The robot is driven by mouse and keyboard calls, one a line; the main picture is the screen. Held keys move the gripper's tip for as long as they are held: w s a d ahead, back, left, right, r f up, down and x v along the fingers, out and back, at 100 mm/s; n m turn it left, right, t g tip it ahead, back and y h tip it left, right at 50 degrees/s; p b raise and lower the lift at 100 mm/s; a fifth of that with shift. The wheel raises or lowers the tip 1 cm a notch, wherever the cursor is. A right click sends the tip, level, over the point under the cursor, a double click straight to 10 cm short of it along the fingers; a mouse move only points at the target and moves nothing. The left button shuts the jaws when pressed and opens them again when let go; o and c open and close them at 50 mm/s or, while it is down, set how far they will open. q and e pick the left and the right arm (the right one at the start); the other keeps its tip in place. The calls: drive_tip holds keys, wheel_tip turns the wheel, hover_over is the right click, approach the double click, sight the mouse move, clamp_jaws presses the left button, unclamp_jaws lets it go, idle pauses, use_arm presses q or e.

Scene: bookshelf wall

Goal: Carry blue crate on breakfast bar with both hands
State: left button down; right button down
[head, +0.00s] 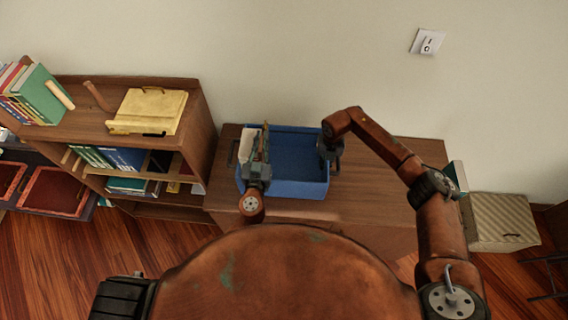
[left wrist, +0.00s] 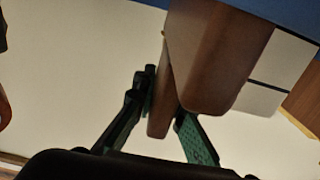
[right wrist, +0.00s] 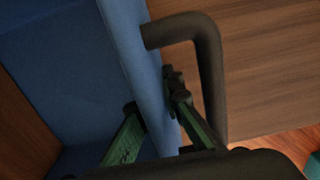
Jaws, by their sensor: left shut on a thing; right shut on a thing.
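The blue crate (head: 300,187) stands on the brown wooden bar (head: 395,185). My right gripper (head: 331,152) is at its right wall. In the right wrist view its fingers (right wrist: 155,125) straddle the blue wall (right wrist: 130,50), beside a dark handle (right wrist: 205,50). My left gripper (head: 264,148) is over the left part of the crate. In the left wrist view its fingers (left wrist: 165,105) close on a brown tapered thing (left wrist: 215,60), with blue above it. I cannot tell what this thing is. A white thing (head: 247,146) shows beside the left gripper.
A wooden bookshelf (head: 205,120) with books and a yellow item (head: 150,110) stands close left of the bar. A striped box (head: 503,222) is on the right. The bar's right part is clear. A light switch (head: 427,42) is on the wall.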

idle(0.4)
use_arm(q)
drive_tip(key=shift+w+r, duration=0.1)
drive_tip(key=shift+r, duration=0.15)
use_arm(e)
drive_tip(key=shift+w+a+r, duration=0.1)
drive_tip(key=shift+w+r, duration=0.05)
drive_tip(key=shift+r, duration=0.05)
use_arm(q)
drive_tip(key=shift+r, duration=0.1)
use_arm(e)
drive_tip(key=shift+r, duration=0.1)
